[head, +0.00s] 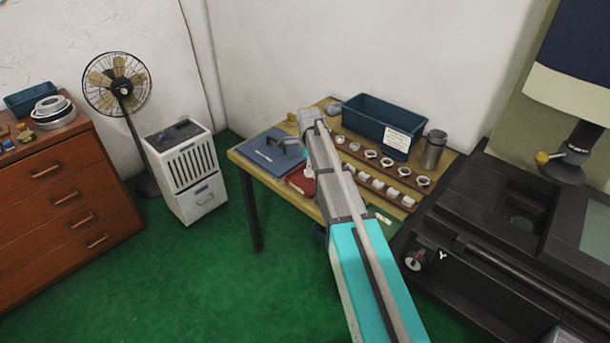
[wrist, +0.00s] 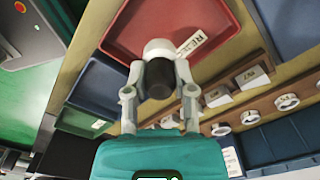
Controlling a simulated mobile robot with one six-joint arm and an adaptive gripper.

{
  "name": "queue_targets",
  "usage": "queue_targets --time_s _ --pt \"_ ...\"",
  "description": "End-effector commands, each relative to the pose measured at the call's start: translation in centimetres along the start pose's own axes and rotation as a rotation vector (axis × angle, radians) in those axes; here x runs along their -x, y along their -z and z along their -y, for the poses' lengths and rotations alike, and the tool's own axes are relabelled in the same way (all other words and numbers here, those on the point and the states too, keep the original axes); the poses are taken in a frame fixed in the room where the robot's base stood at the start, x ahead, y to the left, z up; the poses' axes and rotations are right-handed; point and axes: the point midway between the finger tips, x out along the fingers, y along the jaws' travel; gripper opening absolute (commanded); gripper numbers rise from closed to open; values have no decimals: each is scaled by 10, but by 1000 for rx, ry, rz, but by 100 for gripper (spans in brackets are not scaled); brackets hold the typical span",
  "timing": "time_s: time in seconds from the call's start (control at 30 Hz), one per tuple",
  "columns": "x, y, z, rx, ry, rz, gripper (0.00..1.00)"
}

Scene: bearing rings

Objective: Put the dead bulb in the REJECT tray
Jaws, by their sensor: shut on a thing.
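A bulb with a white rounded end (wrist: 160,47) and a dark cylindrical base is between the two fingers of my gripper (wrist: 159,88) in the wrist view. The fingers are shut on it, and its dark end faces the camera. The red tray (wrist: 120,38) lies beyond it, with a white label, partly hidden, that starts "REJ". The bulb overlaps the tray's near edge in this view; its height above it is unclear. In the head view the red tray (head: 297,183) is partly behind my arm, and a small white part of the bulb (head: 309,170) shows over it. My gripper is mostly hidden there.
Two wooden racks (head: 399,175) with several white rings stand right of my arm. A blue bin (head: 375,120) and a metal flask (head: 433,150) stand behind them. A blue tray (head: 262,152) is left on the table. A large black machine (head: 490,230) stands close at right.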

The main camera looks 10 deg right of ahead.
Motion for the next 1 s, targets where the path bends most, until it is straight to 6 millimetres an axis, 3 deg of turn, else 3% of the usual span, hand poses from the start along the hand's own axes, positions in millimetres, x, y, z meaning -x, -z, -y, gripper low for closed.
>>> queue_targets --time_s 0.27,0.73,1.0 --pt "-3 0 2 0 0 0 0" --pt "-38 -4 7 -1 0 0 0" --pt "-40 -4 7 -2 0 0 0"
